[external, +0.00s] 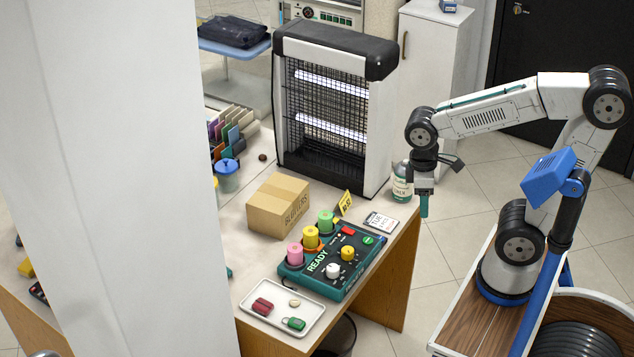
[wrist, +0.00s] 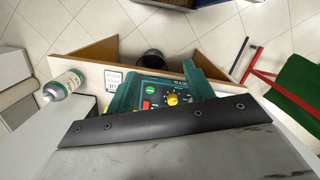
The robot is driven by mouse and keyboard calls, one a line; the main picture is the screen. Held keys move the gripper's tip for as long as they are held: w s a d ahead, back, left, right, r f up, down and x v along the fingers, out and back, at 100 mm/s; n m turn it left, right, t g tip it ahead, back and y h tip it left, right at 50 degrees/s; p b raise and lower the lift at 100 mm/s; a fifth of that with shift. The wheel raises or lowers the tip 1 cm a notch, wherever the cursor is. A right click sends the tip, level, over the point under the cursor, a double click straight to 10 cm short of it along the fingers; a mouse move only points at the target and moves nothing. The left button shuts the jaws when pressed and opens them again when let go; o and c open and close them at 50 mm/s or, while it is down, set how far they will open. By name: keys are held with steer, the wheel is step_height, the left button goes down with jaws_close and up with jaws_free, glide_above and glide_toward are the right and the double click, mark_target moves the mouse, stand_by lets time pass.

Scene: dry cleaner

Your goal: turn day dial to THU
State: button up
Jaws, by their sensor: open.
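The green control panel marked READY (external: 318,271) lies on the table. It carries a white knob (external: 333,271) and a yellow knob (external: 347,253); I cannot tell from the external view which is the day dial. In the wrist view the yellow knob (wrist: 172,99) shows with small markings around it, too small to read. My gripper (external: 423,207) points down with teal fingers, above and to the right of the panel near the table's right edge, apart from both knobs. In the wrist view my gripper (wrist: 160,74) is open and empty, and its fingers and a dark bar hide part of the panel.
Pink, yellow and green spools (external: 326,222) stand on the panel's left side. A white tray (external: 270,316) lies in front.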

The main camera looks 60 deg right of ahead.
steer(key=w+a+f+n, duration=1)
steer(key=w+a+n, duration=0.15)
steer(key=n, duration=1.05)
glide_above(332, 267)
steer(key=shift+s+d+f+t, duration=0.1)
steer(key=shift+s+f+t, duration=0.15)
steer(key=shift+f+t, duration=0.25)
steer(key=shift+w+n, duration=0.35)
steer(key=shift+n, duration=0.95)
steer(key=shift+f, duration=0.35)
step_height(332, 267, down, 7)
steer(key=shift+s, duration=0.1)
steer(key=shift+c, duration=0.2)
steer(key=c, duration=0.9)
